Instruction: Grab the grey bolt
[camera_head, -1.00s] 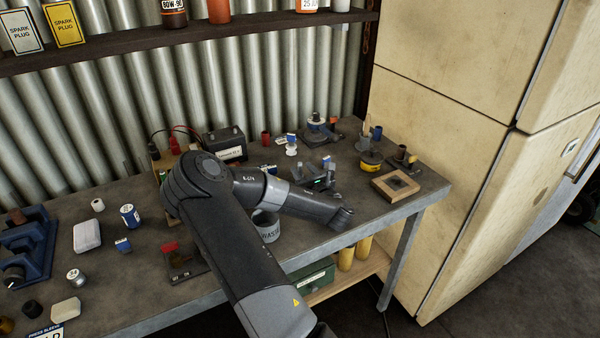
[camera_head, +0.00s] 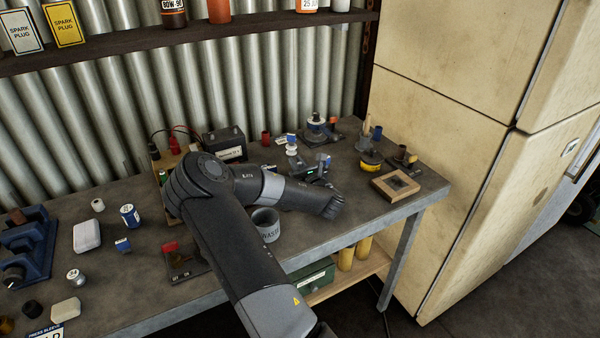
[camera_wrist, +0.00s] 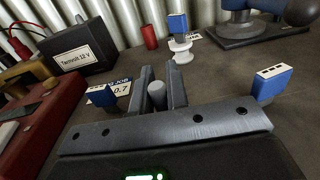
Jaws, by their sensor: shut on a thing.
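The grey bolt (camera_wrist: 157,97) shows in the wrist view as a small grey cylinder with a rounded top. It stands between the two fingers of my gripper (camera_wrist: 160,88), which are shut on it. In the head view my gripper (camera_head: 300,166) is low over the back middle of the bench, and I cannot make out the bolt there. The bolt's lower part is hidden behind the gripper body in the wrist view.
A white spool (camera_wrist: 180,50) with a blue block on top stands just beyond the fingers. A blue block (camera_wrist: 271,84) is to the right, and another blue block (camera_wrist: 101,96) to the left. A black battery (camera_wrist: 78,46) is at back left. Open bench lies at front right.

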